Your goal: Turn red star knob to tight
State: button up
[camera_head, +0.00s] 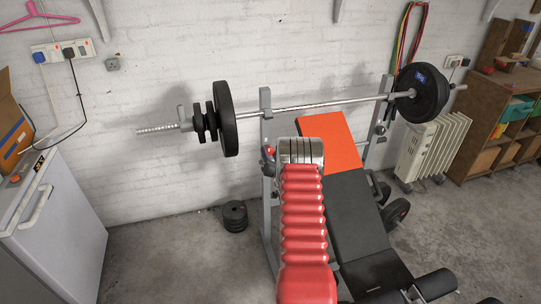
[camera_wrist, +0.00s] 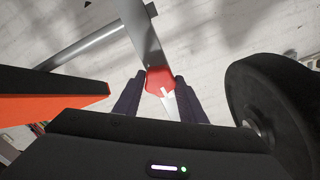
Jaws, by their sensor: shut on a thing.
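The red star knob (camera_wrist: 158,79) sits on a grey metal upright (camera_wrist: 142,35) of the bench rack, in the middle of the wrist view. A white mark shows on its near face. My gripper (camera_wrist: 160,84) has its two dark purple fingers on either side of the knob, shut on it. The knob's far side is hidden. In the head view a small bit of red (camera_head: 270,150) shows at the left upright beside my arm; my red ribbed arm and grey wrist hide most of that area, and the knob's turn cannot be read there.
A barbell (camera_head: 330,104) with black plates rests across the rack; a plate (camera_wrist: 270,105) is close right of my gripper. The orange bench pad (camera_wrist: 55,108) is at left. A white fridge (camera_head: 55,230) stands left, a heater (camera_head: 430,148) right. Small plates (camera_head: 235,216) lie on the floor.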

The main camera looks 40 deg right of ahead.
jog(key=shift+s+d, duration=0.2)
jog(key=o, duration=1.1)
jog(key=shift+w+a, duration=0.1)
jog(key=shift+c, duration=0.2)
jog(key=shift+a, duration=0.1)
jog(key=v, duration=1.3)
jog(key=shift+s, duration=0.35)
jog(key=shift+a, duration=0.1)
